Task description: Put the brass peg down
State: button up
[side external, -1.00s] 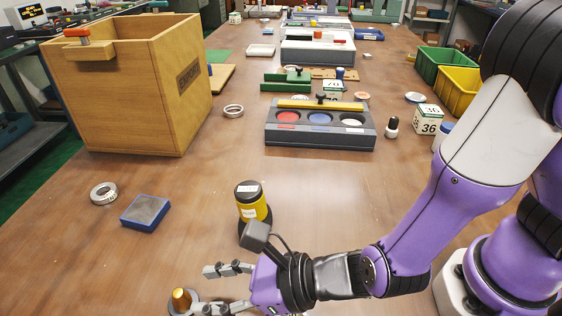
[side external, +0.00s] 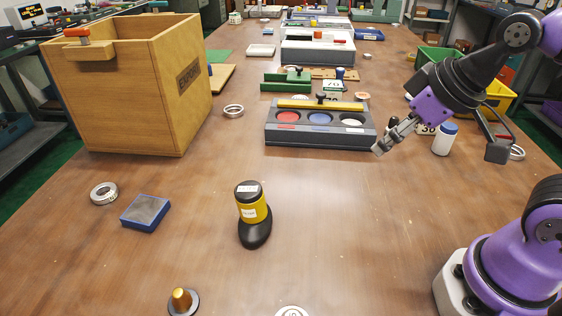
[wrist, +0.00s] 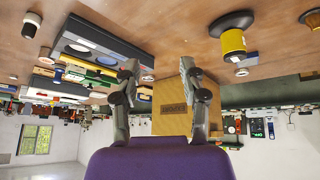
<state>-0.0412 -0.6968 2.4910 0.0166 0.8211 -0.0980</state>
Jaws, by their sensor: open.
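The brass peg (side external: 181,298) stands upright on a dark round base (side external: 190,306) at the bottom left of the side view, near the table's front edge. Nothing touches it now. My gripper (side external: 380,148) is raised at the right, beside the grey tray with coloured discs and far from the peg. In the wrist view my gripper (wrist: 158,68) has its two fingers spread, with nothing between them.
A yellow and black canister (side external: 252,212) stands mid-table. The grey disc tray (side external: 318,137) and a white bottle (side external: 445,138) are near my gripper.

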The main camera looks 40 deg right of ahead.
jog(key=shift+s+d+m, duration=0.3)
jog(key=shift+s+m, duration=0.4)
jog(key=shift+s, duration=0.1)
jog(key=o, duration=0.3)
jog(key=n+g+y, duration=0.4)
jog(key=n+g, duration=0.1)
jog(key=n, duration=1.1)
send_near(179, 292)
jog(key=shift+d+f+y, duration=0.15)
jog(key=shift+f+y, duration=0.05)
jog(key=shift+y, duration=0.1)
jog(key=x, duration=1)
jog(key=shift+f, duration=0.15)
